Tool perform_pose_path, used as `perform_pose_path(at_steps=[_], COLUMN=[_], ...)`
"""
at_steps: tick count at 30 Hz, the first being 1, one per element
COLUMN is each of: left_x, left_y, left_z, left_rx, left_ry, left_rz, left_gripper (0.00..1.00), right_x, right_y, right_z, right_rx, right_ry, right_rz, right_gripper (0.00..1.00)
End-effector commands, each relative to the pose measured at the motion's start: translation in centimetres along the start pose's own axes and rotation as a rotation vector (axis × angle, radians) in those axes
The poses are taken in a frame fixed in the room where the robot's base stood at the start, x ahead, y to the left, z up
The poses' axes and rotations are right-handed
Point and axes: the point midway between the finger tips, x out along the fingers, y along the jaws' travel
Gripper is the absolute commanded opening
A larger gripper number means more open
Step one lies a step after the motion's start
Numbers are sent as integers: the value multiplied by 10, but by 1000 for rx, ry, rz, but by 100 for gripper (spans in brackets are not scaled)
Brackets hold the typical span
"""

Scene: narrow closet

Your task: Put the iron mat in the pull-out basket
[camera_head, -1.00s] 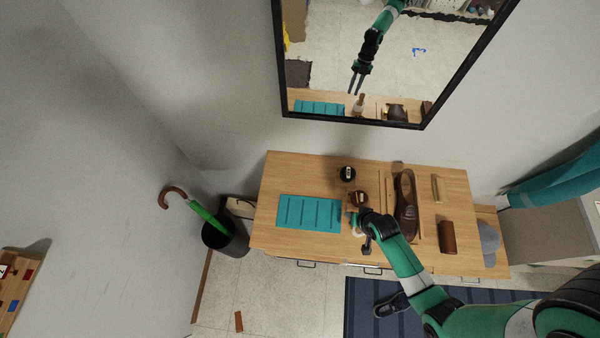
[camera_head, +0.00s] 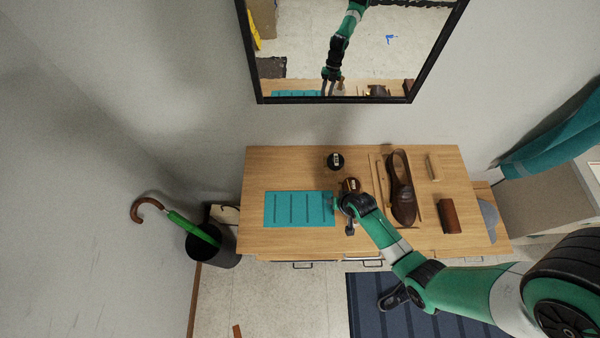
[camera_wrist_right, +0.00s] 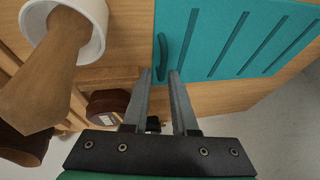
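The iron mat (camera_head: 298,208) is a flat teal rectangle with dark stripes. It lies on the left part of the wooden dresser top, and also fills the upper right of the right wrist view (camera_wrist_right: 225,40). A dark teal loop handle (camera_wrist_right: 176,42) is at its edge. My right gripper (camera_head: 345,205) is at the mat's right edge in the head view. In the wrist view its two fingers (camera_wrist_right: 160,76) are apart and empty, with the tips by the mat's edge near the loop; contact cannot be told. My left gripper is not in view. I cannot identify the pull-out basket.
A brown shoe (camera_head: 402,188), dark jar (camera_head: 335,161) and brown block (camera_head: 449,216) are on the dresser (camera_head: 270,168). A bin with an umbrella (camera_head: 190,228) stands left. A mirror hangs behind.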

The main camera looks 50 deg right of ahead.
Motion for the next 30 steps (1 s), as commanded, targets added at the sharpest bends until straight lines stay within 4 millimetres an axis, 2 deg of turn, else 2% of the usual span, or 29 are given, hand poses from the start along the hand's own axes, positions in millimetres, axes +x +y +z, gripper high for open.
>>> perform_pose_path(at_steps=[2,8,12,30], left_x=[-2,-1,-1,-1], left_y=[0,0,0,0], left_z=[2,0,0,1], left_rx=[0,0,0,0], left_ry=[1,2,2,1], left_rz=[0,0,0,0], left_gripper=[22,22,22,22], right_x=[6,5,5,5], right_y=[0,0,0,0], right_z=[0,-1,-1,-1], right_rx=[0,0,0,0], right_ry=[1,1,1,1], right_rz=[0,0,0,0], right_gripper=[26,26,1,0])
